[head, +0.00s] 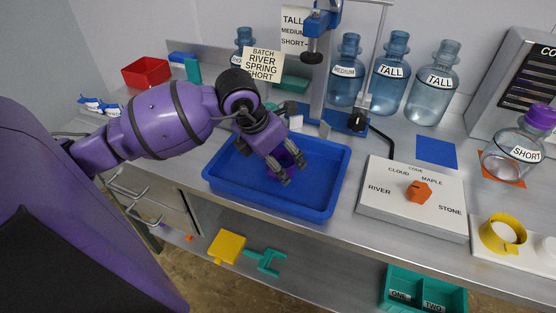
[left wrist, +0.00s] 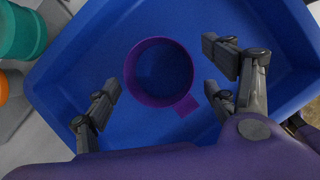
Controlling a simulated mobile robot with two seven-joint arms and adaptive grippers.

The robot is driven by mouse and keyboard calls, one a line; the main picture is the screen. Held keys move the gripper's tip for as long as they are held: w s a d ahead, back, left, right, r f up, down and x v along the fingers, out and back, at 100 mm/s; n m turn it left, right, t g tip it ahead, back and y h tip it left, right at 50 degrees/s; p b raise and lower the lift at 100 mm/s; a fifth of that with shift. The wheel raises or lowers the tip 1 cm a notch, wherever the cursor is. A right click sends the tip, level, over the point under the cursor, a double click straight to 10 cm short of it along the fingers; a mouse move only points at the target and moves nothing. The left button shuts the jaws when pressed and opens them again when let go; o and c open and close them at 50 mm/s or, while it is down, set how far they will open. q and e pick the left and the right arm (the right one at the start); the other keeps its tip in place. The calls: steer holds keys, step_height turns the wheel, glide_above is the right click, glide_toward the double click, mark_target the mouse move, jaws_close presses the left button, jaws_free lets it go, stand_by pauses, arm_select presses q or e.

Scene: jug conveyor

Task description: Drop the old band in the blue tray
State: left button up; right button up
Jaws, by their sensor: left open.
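The old band, a purple ring with a small tab (left wrist: 186,105), lies on the floor of the blue tray (head: 225,188). In the left wrist view the tray (left wrist: 100,40) surrounds it. My left gripper (head: 292,173) is over the tray, pointing down. In the left wrist view its fingers (left wrist: 161,90) are spread to either side of the band, with visible gaps and nothing held. In the head view the fingers partly hide the band. My right gripper is not in view.
A dial board (head: 375,205) stands right of the tray, and a blue stand (head: 318,70) behind it. A yellow band (head: 503,235) sits at the right. A jug labelled SHORT (head: 515,150) and several tall jugs stand farther back. A red bin (head: 146,73) is at the back left.

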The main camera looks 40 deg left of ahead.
arm_select(q)
steer(key=v, duration=1.1)
steer(key=shift+s, duration=0.1)
